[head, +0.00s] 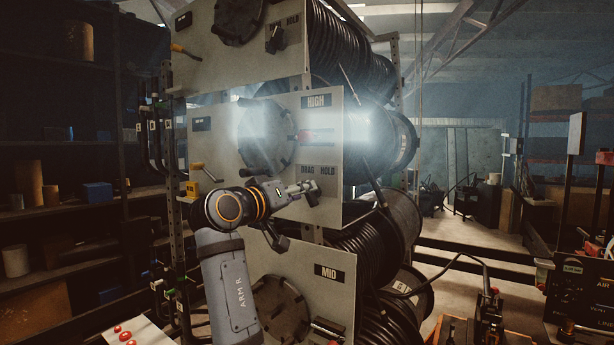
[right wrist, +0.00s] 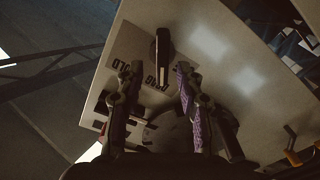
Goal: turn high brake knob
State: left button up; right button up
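The high brake knob (right wrist: 162,52) is a dark bar-shaped knob on a pale plate with DRAG and HOLD lettering, in the right wrist view. In the head view the DRAG HOLD label (head: 318,170) is on the grey panel under the HIGH sign (head: 316,102); my gripper hides the knob there. My right gripper (head: 308,188) is in front of this panel. In the right wrist view its fingers (right wrist: 155,74) are apart, with the knob just beyond and between the tips. I cannot tell whether they touch it. My left gripper is not in view.
A large dark round hub (head: 266,138) is left of the HIGH sign. Black hose reels (head: 403,140) stand behind the panels. The MID panel (head: 332,272) is below. A bench with equipment (head: 585,285) stands at the right.

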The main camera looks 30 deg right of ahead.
aim_at(307, 197)
jog(key=x, duration=0.3)
jog(key=shift+w+d+f+p, duration=0.1)
jog(key=shift+w+d+p, duration=0.1)
jog(key=shift+w+p, duration=0.15)
jog(key=shift+s, duration=0.15)
jog(key=shift+a, duration=0.1)
grip_shut()
